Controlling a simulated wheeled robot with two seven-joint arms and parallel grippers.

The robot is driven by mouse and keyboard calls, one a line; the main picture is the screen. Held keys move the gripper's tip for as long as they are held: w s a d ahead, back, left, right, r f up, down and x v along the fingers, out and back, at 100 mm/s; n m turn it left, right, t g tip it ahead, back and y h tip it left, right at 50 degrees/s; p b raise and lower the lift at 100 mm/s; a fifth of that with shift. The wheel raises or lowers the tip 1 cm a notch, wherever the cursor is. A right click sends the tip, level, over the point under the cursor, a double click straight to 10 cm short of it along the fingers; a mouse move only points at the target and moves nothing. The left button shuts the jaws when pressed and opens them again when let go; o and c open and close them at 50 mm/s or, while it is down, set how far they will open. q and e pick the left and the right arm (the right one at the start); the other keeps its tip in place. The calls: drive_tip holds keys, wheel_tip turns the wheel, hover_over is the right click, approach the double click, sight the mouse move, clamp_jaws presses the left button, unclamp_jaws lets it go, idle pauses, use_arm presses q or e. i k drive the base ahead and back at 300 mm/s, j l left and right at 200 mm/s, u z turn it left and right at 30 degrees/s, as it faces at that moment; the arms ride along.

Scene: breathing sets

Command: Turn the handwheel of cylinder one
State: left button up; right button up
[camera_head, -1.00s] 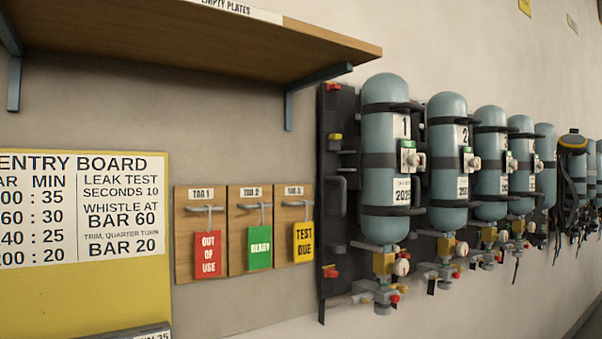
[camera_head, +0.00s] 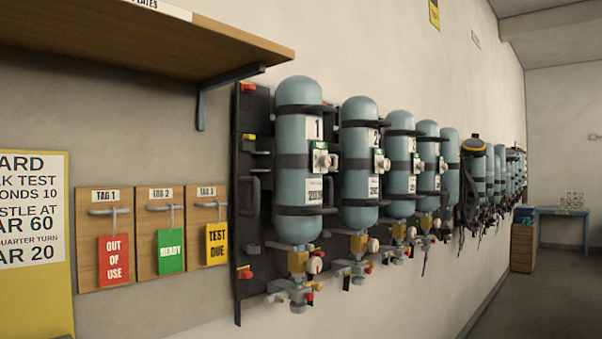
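Cylinder one (camera_head: 298,190) is the nearest pale blue-grey cylinder, strapped upright on a black backplate on the wall and marked "1". A valve assembly (camera_head: 296,286) hangs beneath it, with a brass block, a small round gauge and red-tipped fittings. I cannot clearly tell which of these parts is the handwheel. Another small knob-like fitting (camera_head: 323,160) sits on the cylinder's front, below the number. Neither of my grippers shows in the head view.
More cylinders (camera_head: 359,190) line the wall to the right. Tag boards (camera_head: 146,267) and the entry board (camera_head: 35,290) are at left, under a wooden shelf (camera_head: 120,45). A cabinet (camera_head: 523,248) and table (camera_head: 562,211) stand far right. Open floor (camera_head: 545,300) shows at lower right.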

sight(314, 265)
drive_tip(key=i+l+u, duration=0.1)
drive_tip(key=i+l, duration=0.2)
drive_tip(key=l, duration=0.15)
drive_tip(key=i+l+u, duration=0.15)
drive_tip(key=l, duration=0.3)
drive_tip(key=i+l+u, duration=0.1)
drive_tip(key=i+l, duration=0.25)
drive_tip(key=l, duration=0.2)
drive_tip(key=i+l+u, duration=0.15)
drive_tip(key=l, duration=0.35)
drive_tip(key=i+l+u, duration=0.1)
drive_tip(key=i+l, duration=0.15)
drive_tip(key=l, duration=0.3)
drive_tip(key=i+l+u, duration=0.15)
drive_tip(key=l, duration=0.4)
drive_tip(key=i+l+u, duration=0.1)
drive_tip(key=l, duration=0.45)
drive_tip(key=i+l+u, duration=0.1)
drive_tip(key=l, duration=0.5)
drive_tip(key=i, duration=0.05)
